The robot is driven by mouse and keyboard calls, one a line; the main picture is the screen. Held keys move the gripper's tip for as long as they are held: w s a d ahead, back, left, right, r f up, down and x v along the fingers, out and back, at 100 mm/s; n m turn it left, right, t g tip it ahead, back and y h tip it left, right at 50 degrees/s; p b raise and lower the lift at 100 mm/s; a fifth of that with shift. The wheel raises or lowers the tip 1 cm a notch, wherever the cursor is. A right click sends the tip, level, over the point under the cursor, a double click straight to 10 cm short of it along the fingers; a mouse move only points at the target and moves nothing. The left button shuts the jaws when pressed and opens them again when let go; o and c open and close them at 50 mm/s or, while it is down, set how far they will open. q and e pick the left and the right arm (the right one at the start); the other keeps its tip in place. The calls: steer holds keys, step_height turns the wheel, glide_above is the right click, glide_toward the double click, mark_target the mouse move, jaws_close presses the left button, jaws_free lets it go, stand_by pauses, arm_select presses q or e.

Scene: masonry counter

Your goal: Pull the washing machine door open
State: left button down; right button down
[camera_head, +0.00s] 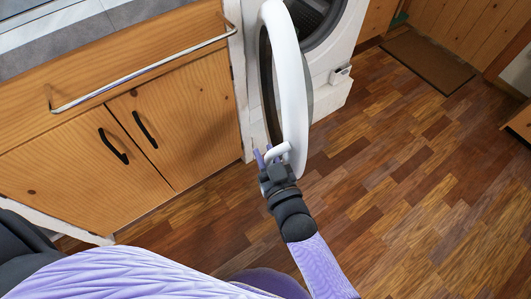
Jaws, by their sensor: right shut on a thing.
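The washing machine (339,57) is white and stands at the top middle, right of the wooden counter. Its round white door (291,85) is swung open and seen nearly edge-on, standing out from the front. Part of the dark drum opening shows behind it at the top. My right gripper (271,155) is at the door's lower free edge, shut on the white door handle (278,151). My left gripper is not in view.
A wooden counter with cupboard doors (138,140), black handles and a metal rail (145,75) stands at the left. A brown mat (428,62) lies at the upper right. The wood floor (400,170) right of the door is clear.

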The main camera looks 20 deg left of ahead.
steer(key=c, duration=0.8)
jaws_free()
steer(key=shift+w, duration=0.1)
steer(key=p+v, duration=0.4)
steer(key=v, duration=0.6)
